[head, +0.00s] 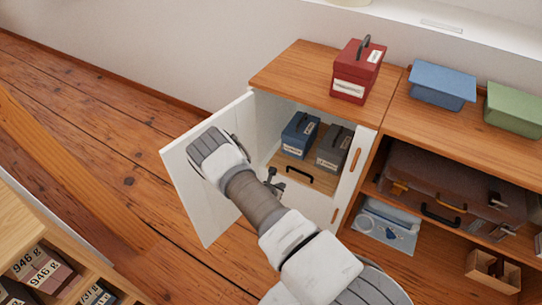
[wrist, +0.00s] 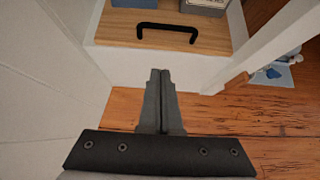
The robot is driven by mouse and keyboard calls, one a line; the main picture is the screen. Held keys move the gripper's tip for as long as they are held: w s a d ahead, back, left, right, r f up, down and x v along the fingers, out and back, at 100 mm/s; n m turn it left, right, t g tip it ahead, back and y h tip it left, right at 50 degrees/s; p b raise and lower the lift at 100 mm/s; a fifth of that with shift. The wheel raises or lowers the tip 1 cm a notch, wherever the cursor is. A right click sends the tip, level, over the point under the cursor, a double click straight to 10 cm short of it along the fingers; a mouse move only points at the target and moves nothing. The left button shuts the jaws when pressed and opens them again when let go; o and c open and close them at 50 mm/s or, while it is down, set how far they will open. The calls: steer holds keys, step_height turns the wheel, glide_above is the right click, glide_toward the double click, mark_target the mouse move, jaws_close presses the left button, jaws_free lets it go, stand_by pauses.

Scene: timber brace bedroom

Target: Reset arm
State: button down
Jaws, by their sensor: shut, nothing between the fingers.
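My gripper (wrist: 159,75) is shut and empty in the wrist view, its fingers together in front of the open cabinet's lower part. In the head view my arm reaches across the open white cabinet door (head: 185,165), and the gripper (head: 272,182) shows partly behind the arm, near the drawer with a black handle (head: 300,174). The black handle (wrist: 167,30) also shows in the wrist view, just beyond the fingertips and apart from them. A blue box (head: 299,134) and a grey box (head: 334,149) stand inside the cabinet.
A red box (head: 358,72) stands on the cabinet top. A blue bin (head: 442,84) and a green bin (head: 514,108) sit to its right. A brown suitcase (head: 450,192) lies on the open shelf. A wooden shelf unit (head: 25,225) is at lower left. Floor is clear left of the door.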

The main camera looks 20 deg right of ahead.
steer(key=w+d+r+m+g+h, duration=0.15)
steer(key=r+m, duration=0.35)
steer(key=r, duration=0.8)
steer(key=d+r+m+h, duration=0.15)
steer(key=r+m, duration=0.45)
steer(key=r, duration=0.6)
steer(key=s+r+m+g+y, duration=0.1)
steer(key=s+r+m+y, duration=0.1)
steer(key=s+r+m, duration=0.75)
steer(key=s+r+m+g+y, duration=0.1)
steer(key=s+r+m+y, duration=0.15)
steer(key=s+r, duration=0.8)
steer(key=s+a+r+m+t+y, duration=0.2)
steer(key=s+a+r+m+y, duration=0.25)
steer(key=s+a+r, duration=0.65)
step_height(320, 180, up, 18)
steer(key=s+d+y+p, duration=0.1)
steer(key=p, duration=1.8)
steer(key=shift+s, duration=0.4)
steer(key=shift+n, duration=0.25)
